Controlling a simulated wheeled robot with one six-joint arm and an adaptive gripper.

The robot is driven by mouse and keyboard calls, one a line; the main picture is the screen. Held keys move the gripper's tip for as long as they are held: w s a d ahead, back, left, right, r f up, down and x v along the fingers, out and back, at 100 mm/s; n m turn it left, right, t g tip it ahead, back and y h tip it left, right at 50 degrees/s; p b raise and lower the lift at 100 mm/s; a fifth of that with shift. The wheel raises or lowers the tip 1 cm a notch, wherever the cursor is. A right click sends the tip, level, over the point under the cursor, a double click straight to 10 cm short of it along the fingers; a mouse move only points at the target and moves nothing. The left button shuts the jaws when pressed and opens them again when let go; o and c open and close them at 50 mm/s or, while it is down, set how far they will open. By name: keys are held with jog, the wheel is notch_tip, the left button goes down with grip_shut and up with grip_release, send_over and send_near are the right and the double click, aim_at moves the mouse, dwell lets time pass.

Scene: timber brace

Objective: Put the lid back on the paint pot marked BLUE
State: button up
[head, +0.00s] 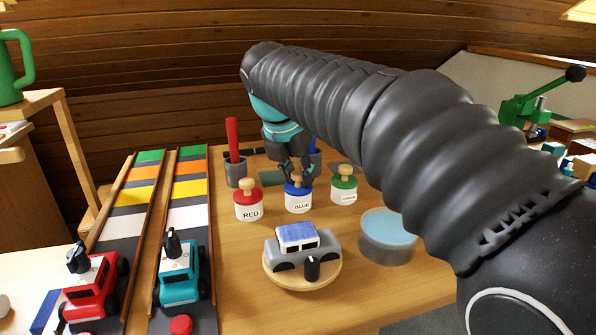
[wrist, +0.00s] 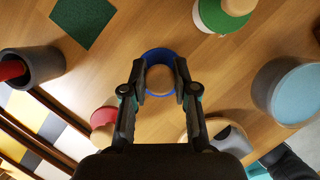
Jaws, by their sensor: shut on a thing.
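The white paint pot marked BLUE (head: 299,204) stands upright on the table between two other pots. Its blue lid (head: 297,189) with a round wooden knob is at the pot's mouth and looks level; I cannot tell whether it is fully seated. My gripper (head: 297,172) points down from above and is shut on the knob. In the wrist view my gripper (wrist: 160,88) has a finger on each side of the wooden knob (wrist: 159,79), with the blue lid rim (wrist: 160,51) showing around it. The fingers hide part of the knob and lid.
The RED pot (head: 249,207) stands close on the left and the GREEN pot (head: 344,191) on the right, both lidded. A toy car (head: 299,248) on a round wooden board and a grey tub of light blue content (head: 388,240) are in front. A dark cup (head: 236,174) stands behind left.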

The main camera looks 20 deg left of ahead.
dwell(0.4)
jog(key=o, duration=1.5)
jog(key=shift+r, duration=0.15)
jog(key=shift+r+p, duration=1.05)
jog(key=shift+r, duration=2.3)
grip_shut()
